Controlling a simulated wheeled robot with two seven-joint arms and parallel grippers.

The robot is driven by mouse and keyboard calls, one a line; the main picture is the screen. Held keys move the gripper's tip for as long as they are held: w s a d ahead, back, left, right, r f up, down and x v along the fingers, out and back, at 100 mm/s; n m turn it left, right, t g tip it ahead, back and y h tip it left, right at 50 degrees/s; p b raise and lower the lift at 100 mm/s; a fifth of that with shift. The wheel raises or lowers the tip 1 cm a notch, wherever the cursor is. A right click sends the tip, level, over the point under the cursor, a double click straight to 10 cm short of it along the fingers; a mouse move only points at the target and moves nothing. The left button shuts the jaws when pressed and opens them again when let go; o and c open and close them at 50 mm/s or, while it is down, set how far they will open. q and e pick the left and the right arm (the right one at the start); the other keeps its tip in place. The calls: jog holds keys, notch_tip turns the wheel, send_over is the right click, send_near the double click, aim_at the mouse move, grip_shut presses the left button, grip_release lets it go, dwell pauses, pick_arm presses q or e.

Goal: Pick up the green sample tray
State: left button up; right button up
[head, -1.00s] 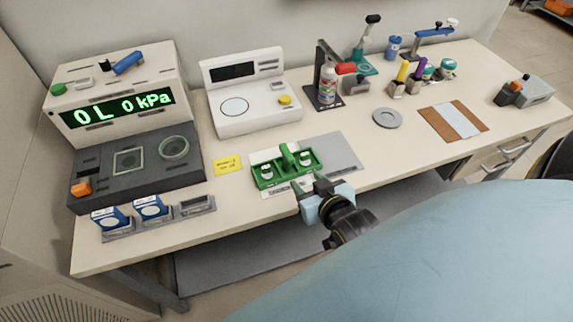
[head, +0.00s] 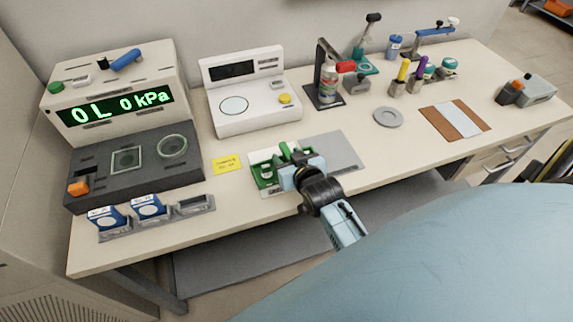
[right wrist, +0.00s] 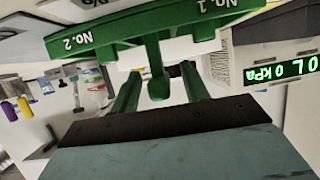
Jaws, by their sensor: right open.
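The green sample tray (head: 264,180) sits on the bench on a white patch, partly hidden behind my right gripper (head: 290,166). In the right wrist view, the tray (right wrist: 115,35) spans the top with labels "No. 1" and "No. 2". Its central green handle (right wrist: 157,82) hangs down between the two fingers of my right gripper (right wrist: 160,88). The gripper is open, with a finger on each side of the handle and gaps between. I cannot tell whether either finger touches the tray. My left gripper is not in view.
A white balance-like device (head: 240,115) stands behind the tray. A yellow note (head: 227,163) and blue-and-white boxes (head: 148,206) lie to the left. A flat grey plate (head: 338,151) lies right of the tray. A bottle (head: 328,84) on a stand is further back.

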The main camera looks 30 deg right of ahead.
jog(key=shift+x, duration=0.85)
jog(key=shift+c, duration=0.4)
grip_shut()
